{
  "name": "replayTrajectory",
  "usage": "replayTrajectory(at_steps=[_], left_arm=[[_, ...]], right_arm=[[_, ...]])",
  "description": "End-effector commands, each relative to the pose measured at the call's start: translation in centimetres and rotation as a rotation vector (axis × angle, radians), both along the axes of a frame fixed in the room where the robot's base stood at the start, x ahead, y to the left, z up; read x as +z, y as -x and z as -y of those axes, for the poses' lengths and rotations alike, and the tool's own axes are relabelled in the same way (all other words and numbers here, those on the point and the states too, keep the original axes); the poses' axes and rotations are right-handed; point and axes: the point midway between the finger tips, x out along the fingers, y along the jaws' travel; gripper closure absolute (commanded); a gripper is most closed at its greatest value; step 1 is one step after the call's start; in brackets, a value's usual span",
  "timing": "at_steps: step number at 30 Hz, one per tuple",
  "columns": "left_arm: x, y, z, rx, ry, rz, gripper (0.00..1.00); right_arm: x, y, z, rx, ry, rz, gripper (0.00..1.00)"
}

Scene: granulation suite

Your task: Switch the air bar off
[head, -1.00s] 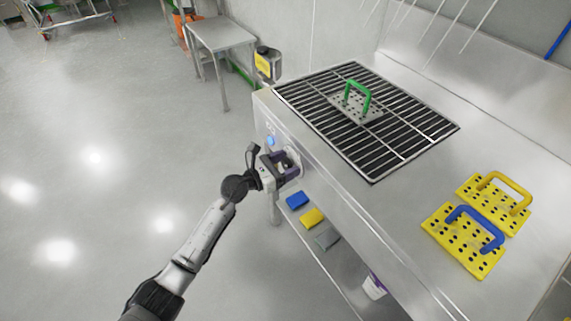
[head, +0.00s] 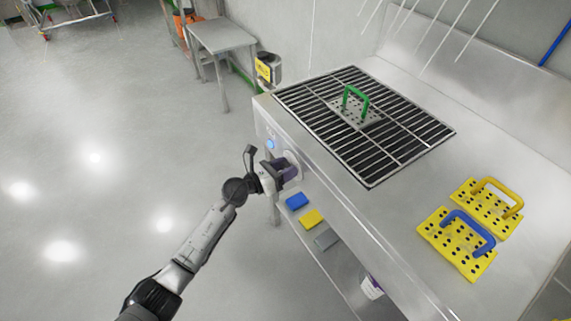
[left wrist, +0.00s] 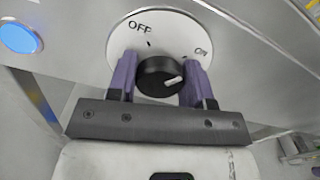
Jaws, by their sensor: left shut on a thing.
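The air bar's control is a black round knob (left wrist: 158,76) on a white dial plate (left wrist: 150,28), set in the bench's steel front panel. The plate reads OFF at upper left and ON at right. The knob's white pointer mark points right, on the ON side. My left gripper (left wrist: 160,68) has its purple fingers on either side of the knob and is shut on it. In the head view my left gripper (head: 288,171) is at the front panel and mostly hides the knob. My right gripper is not in view.
A lit blue button (head: 270,144) sits beside the dial. On the bench are a black grille (head: 400,150) with a green-handled plate (head: 355,108) and two yellow perforated plates (head: 446,252). Blue, yellow and grey pads lie on the lower shelf (head: 330,268). The floor at left is clear.

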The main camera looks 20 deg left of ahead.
Motion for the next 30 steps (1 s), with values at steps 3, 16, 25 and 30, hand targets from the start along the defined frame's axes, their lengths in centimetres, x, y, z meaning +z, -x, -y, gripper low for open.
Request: replayTrajectory(at_steps=[3, 16, 25, 30], left_arm=[[0.4, 0.0, -0.1, 0.0, 0.087, -0.07, 0.77], [0.3, -0.1, -0.1, 0.002, 0.416, -0.317, 0.77], [0.2, -0.1, -0.2, 0.002, 0.642, -0.489, 0.77], [0.1, -0.1, -0.2, 0.002, 0.767, -0.583, 0.77]], right_arm=[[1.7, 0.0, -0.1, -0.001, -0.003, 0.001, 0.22], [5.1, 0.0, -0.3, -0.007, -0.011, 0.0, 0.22], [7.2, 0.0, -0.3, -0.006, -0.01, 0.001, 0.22], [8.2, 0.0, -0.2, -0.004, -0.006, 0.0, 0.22]])
